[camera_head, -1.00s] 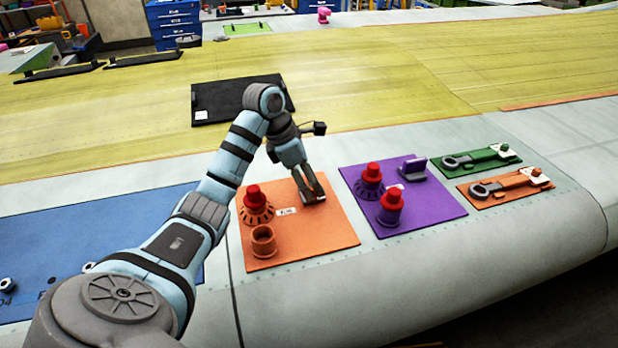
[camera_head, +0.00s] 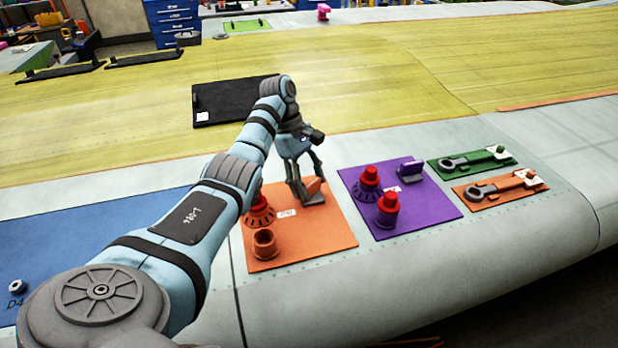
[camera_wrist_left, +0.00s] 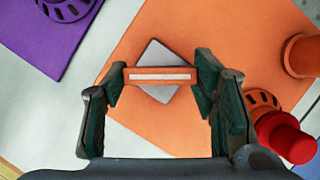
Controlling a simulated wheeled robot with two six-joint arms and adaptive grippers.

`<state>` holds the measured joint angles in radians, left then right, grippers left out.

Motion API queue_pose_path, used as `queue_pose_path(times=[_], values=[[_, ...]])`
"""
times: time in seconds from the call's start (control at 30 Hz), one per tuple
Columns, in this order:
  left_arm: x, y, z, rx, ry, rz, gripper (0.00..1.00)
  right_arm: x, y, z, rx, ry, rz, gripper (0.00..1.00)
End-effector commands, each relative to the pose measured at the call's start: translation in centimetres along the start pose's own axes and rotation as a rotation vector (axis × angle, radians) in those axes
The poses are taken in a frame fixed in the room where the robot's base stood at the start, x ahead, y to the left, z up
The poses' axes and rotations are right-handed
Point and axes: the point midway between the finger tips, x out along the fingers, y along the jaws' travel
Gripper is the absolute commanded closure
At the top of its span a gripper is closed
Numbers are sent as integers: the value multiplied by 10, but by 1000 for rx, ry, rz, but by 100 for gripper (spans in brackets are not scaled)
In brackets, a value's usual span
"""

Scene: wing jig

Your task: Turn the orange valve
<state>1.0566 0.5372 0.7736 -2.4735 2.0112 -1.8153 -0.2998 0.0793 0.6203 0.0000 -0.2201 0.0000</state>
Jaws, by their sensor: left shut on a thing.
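The orange valve (camera_head: 313,185) has a bar handle over a grey square base. It is at the far right of the orange panel (camera_head: 325,235). My left gripper (camera_head: 308,192) reaches down over it with one finger on each side. In the left wrist view the valve's handle (camera_wrist_left: 160,76), with a white stripe, spans between the fingertips of my left gripper (camera_wrist_left: 160,82), which is shut on its ends. The grey base (camera_wrist_left: 158,55) below looks turned at an angle to the handle. My right gripper is in no view.
A red-capped knob (camera_head: 260,212) and an open orange socket (camera_head: 265,243) stand on the same panel, left of the valve. A purple panel (camera_head: 420,212) with two red-capped knobs lies to the right. A black plate (camera_head: 225,102) lies behind.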

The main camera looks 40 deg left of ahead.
Motion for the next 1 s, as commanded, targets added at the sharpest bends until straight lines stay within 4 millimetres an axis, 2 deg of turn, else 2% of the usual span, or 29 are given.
queue_pose_path(times=[0.4,0.93,0.97,1.0], values=[[1,3,-1,186,2,-69,75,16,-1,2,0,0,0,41],[0,2,0,211,2,-81,75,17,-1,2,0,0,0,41],[0,2,0,211,2,-81,44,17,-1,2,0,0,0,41],[0,2,0,211,2,-81,37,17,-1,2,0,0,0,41]])
